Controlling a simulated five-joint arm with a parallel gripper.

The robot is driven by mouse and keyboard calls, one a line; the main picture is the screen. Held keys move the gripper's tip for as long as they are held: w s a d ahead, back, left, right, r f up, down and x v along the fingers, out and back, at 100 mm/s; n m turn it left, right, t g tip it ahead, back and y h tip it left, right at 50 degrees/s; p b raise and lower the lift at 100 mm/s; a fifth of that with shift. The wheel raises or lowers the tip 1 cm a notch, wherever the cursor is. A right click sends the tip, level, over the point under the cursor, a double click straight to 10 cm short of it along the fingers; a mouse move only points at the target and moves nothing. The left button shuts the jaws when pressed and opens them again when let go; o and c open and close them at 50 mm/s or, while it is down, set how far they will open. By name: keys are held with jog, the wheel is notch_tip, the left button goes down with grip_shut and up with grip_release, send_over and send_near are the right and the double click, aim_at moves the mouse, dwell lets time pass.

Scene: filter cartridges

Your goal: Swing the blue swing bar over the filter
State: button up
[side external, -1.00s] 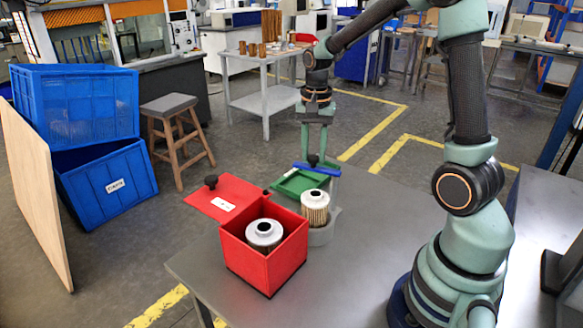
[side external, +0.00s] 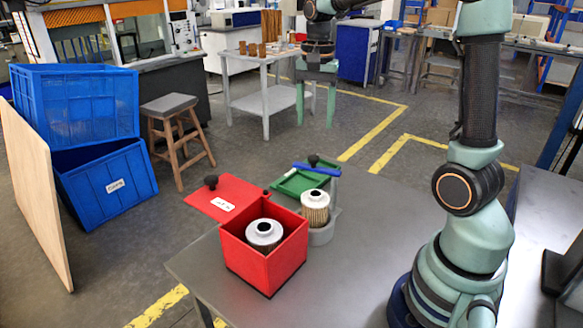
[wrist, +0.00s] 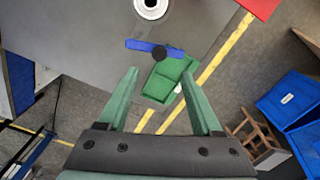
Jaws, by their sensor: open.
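The blue swing bar (side external: 316,169) joins the top of a grey post beside the grey holder (side external: 322,236). A pleated filter (side external: 315,210) with a white top stands upright in that holder. In the wrist view the bar (wrist: 140,44) lies apart from a round white filter top (wrist: 151,5) at the upper edge, not across it. My gripper (side external: 315,122) is open and empty, above and behind the bar. In the wrist view its fingertips (wrist: 160,72) point toward the bar and a green lid-like piece.
A red box (side external: 262,262) holds another filter (side external: 264,233). A red lid (side external: 228,197) with a black knob lies behind it.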

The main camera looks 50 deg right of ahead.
notch_tip(320, 180, up, 3)
jog(key=shift+f, duration=0.1)
dwell(0.3)
jog(key=s+a+f+n+t, duration=0.1)
jog(key=s+a+n+t, duration=0.4)
jog(key=a+n, duration=0.8)
jog(key=s, duration=0.3)
jog(key=shift+s+f+t, duration=0.2)
jog(key=shift+f+t, duration=0.1)
jog(key=shift+f, duration=0.1)
